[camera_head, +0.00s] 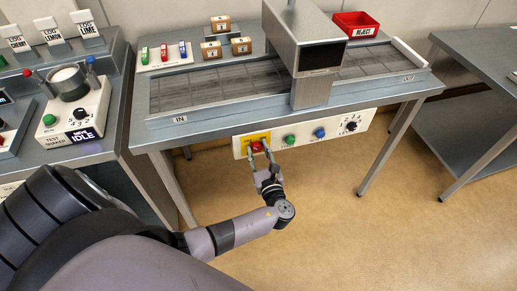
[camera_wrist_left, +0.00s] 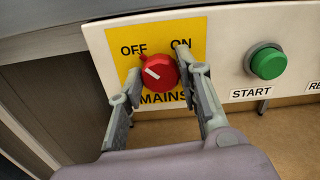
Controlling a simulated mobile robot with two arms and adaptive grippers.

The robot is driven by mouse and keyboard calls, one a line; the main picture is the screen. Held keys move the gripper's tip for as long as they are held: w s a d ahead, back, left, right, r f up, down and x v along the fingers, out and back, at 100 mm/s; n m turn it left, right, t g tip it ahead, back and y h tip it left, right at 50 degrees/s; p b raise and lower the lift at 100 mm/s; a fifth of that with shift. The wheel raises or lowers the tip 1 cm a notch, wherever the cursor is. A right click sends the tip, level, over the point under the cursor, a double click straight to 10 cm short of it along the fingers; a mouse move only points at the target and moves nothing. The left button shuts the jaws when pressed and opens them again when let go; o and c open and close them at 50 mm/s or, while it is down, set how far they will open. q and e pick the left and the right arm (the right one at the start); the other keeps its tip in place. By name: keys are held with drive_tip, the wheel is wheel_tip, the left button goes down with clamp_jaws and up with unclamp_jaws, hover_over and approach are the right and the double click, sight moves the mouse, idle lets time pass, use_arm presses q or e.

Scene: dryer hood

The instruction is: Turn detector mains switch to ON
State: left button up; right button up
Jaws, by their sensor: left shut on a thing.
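The detector mains switch is a red knob (camera_wrist_left: 158,73) on a yellow plate (camera_wrist_left: 186,30) marked OFF at upper left, ON at upper right and MAINS below. The knob's white mark sits on its left part and slants up to the left, on the OFF side. In the head view the knob (camera_head: 257,146) is at the left end of the white front panel under the conveyor. My left gripper (camera_wrist_left: 160,84) has one finger on each side of the knob and is shut on it; the fingers partly cover the plate. My right gripper is in neither view.
The white panel (camera_head: 305,134) also has a green START button (camera_wrist_left: 268,62), a blue button (camera_head: 320,133) and a black dial (camera_head: 351,126). The detector hood (camera_head: 308,45) stands over the conveyor. A test shaker (camera_head: 75,115) sits on the left bench. Floor below the panel is clear.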

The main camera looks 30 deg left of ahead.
use_arm(q)
drive_tip(key=m+p, duration=0.3)
drive_tip(key=shift+r, duration=0.2)
drive_tip(key=m+p, duration=0.3)
drive_tip(key=m, duration=0.1)
drive_tip(key=shift+m, duration=0.4)
drive_tip(key=m+p, duration=0.2)
drive_tip(key=m, duration=0.2)
drive_tip(key=shift+w+d+f+m, duration=0.1)
drive_tip(key=shift+m, duration=0.2)
drive_tip(key=m+p, duration=0.1)
drive_tip(key=m, duration=0.2)
drive_tip(key=shift+f+m, duration=0.1)
drive_tip(key=shift+m, duration=0.3)
drive_tip(key=shift+f+m+p, duration=0.1)
drive_tip(key=shift+m+p, duration=0.35)
drive_tip(key=shift+m, duration=0.35)
drive_tip(key=o, duration=1.2)
